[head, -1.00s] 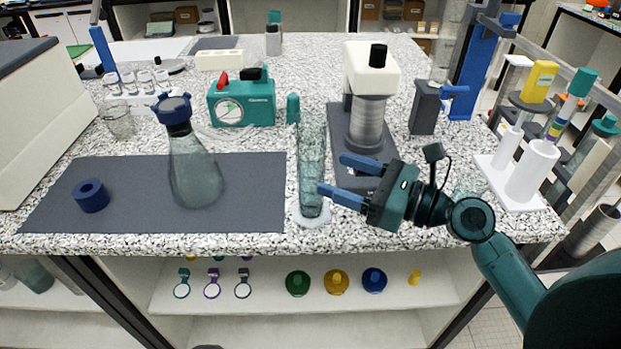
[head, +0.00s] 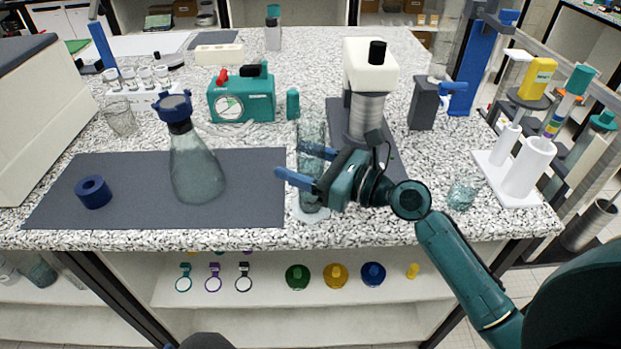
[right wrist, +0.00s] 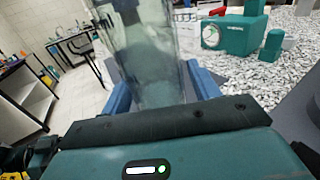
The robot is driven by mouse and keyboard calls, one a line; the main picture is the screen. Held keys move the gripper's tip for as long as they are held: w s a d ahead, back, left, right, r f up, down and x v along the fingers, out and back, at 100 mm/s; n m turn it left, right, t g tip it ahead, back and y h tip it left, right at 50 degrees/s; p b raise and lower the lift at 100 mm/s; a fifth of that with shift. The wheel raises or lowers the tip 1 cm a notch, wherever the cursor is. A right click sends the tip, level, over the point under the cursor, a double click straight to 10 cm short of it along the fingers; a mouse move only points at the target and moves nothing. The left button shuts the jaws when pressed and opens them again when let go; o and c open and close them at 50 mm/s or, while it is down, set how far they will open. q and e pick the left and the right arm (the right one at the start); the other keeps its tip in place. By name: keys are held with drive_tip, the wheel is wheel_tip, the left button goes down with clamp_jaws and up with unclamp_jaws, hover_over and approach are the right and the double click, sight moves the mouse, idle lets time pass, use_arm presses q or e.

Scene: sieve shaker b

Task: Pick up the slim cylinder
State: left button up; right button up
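The slim cylinder (head: 311,132) is a tall, clear glass tube standing upright on a pale round foot near the bench's front edge. My right gripper (head: 303,166) reaches it from the right at mid height. One blue finger passes in front of the glass and the other lies behind it. In the right wrist view the cylinder (right wrist: 148,55) stands between the two blue fingers, close to the palm. The fingers are apart, and I see no clear grip on the glass. My left gripper is not in view.
A stoppered conical flask (head: 195,165) stands on the dark mat (head: 250,185) to the left. A white-topped device (head: 370,70) stands close behind on the right. A teal gauge box (head: 242,98) is behind the cylinder. A small glass beaker (head: 462,193) is right of my wrist.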

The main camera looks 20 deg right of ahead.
sight(302, 113)
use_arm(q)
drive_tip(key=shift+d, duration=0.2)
use_arm(e)
drive_tip(key=c, duration=1.1)
drive_tip(key=shift+r, duration=0.15)
drive_tip(key=shift+c, duration=0.2)
drive_tip(key=shift+r+p, duration=0.55)
drive_tip(key=shift+r, duration=0.55)
wheel_tip(302, 113, up, 3)
drive_tip(key=shift+f+p, duration=0.15)
drive_tip(key=shift+p, duration=0.35)
drive_tip(key=shift+r, duration=0.85)
drive_tip(key=shift+r+p, duration=0.5)
drive_tip(key=shift+r, duration=0.95)
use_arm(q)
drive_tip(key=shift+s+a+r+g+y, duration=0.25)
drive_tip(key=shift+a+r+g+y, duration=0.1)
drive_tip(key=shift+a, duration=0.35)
use_arm(e)
drive_tip(key=shift+r, duration=0.1)
